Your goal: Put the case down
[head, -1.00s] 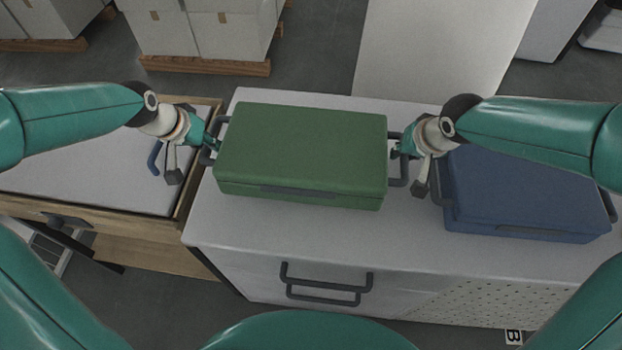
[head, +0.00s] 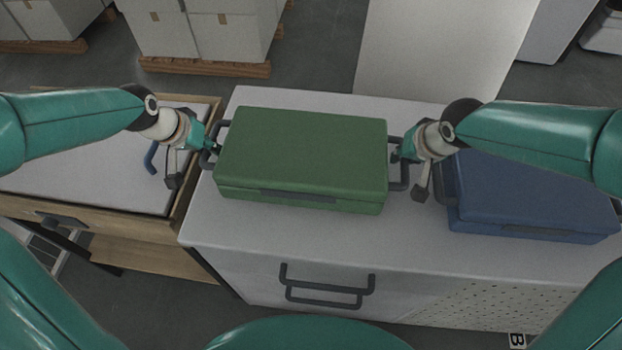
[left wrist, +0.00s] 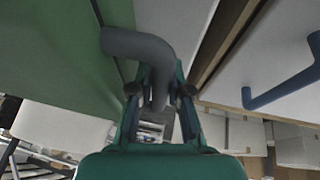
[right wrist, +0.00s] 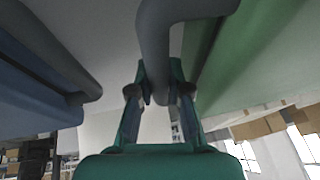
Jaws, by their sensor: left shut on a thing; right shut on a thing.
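The green case (head: 302,150) is level over the light grey cabinet top (head: 300,232), with a dark handle at each end. I cannot tell whether its underside touches the top. My left gripper (head: 212,152) is shut on the case's left handle (left wrist: 142,48). My right gripper (head: 400,154) is shut on its right handle (right wrist: 158,45). Both wrist views show the handle bar between the fingers.
A blue case (head: 530,190) stands on the cabinet top close to the right gripper. A wooden-edged bench (head: 100,222) with a blue handle (head: 150,158) lies left of the cabinet. Boxes on pallets (head: 205,66) stand behind. The cabinet front has a dark handle (head: 325,290).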

